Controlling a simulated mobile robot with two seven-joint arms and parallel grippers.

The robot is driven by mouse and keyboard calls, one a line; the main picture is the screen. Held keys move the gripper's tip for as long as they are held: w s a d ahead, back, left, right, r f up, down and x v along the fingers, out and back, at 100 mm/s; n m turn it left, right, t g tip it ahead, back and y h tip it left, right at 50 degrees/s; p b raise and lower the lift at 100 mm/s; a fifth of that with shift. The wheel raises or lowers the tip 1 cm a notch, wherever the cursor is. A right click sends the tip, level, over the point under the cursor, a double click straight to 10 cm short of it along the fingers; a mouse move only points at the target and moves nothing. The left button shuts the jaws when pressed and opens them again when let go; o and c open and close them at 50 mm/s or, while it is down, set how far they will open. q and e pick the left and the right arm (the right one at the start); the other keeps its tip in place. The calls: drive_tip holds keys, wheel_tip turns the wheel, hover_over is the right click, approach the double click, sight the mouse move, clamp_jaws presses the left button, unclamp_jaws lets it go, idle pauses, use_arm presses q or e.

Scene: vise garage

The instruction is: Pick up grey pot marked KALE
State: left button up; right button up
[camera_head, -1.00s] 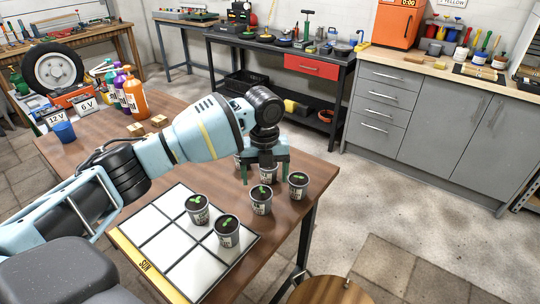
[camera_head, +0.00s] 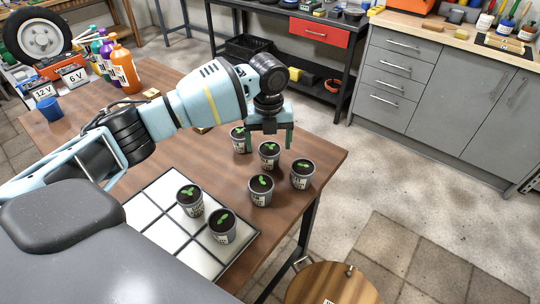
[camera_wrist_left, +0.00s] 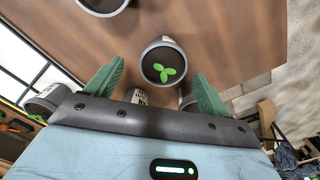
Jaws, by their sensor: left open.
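Several small grey pots with dark soil and green seedlings stand upright; their labels are too small to read, so I cannot tell which is KALE. On the table, one pot (camera_head: 269,157) is just below my left gripper (camera_head: 270,144), with others at its back left (camera_head: 239,142), front (camera_head: 261,192) and right (camera_head: 300,177). Two more, one pot (camera_head: 190,203) and another pot (camera_head: 223,230), stand on the white grid mat (camera_head: 165,240). My left gripper is open and empty. In the left wrist view, a pot (camera_wrist_left: 165,43) appears ahead, between the fingers. The right gripper is out of view.
The wooden table (camera_head: 225,173) has its right edge close beyond the pots. A round wooden stool (camera_head: 330,288) is at the front right. Grey cabinets (camera_head: 420,85) stand behind.

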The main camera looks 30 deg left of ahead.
sight(270, 148)
use_arm(q)
drive_tip(key=shift+w+f, duration=0.15)
drive_tip(key=shift+f, duration=1.2)
drive_tip(key=shift+w+f, duration=0.1)
drive_tip(key=shift+f, duration=1.25)
drive_tip(key=c, duration=1.1)
drive_tip(key=shift+r, duration=0.45)
drive_tip(key=r, duration=0.2)
drive_tip(key=shift+s+a+r, duration=0.15)
drive_tip(key=shift+s+r, duration=0.1)
drive_tip(key=shift+r, duration=0.15)
drive_tip(key=s+a, duration=0.2)
drive_tip(key=s, duration=0.2)
drive_tip(key=s+a+r, duration=0.1)
drive_tip(key=s+a, duration=0.1)
drive_tip(key=s, duration=0.3)
drive_tip(key=s+a+p, duration=0.1)
drive_tip(key=s+a, duration=0.1)
drive_tip(key=s, duration=0.3)
drive_tip(key=shift+s+r, duration=0.1)
drive_tip(key=shift+r, duration=0.1)
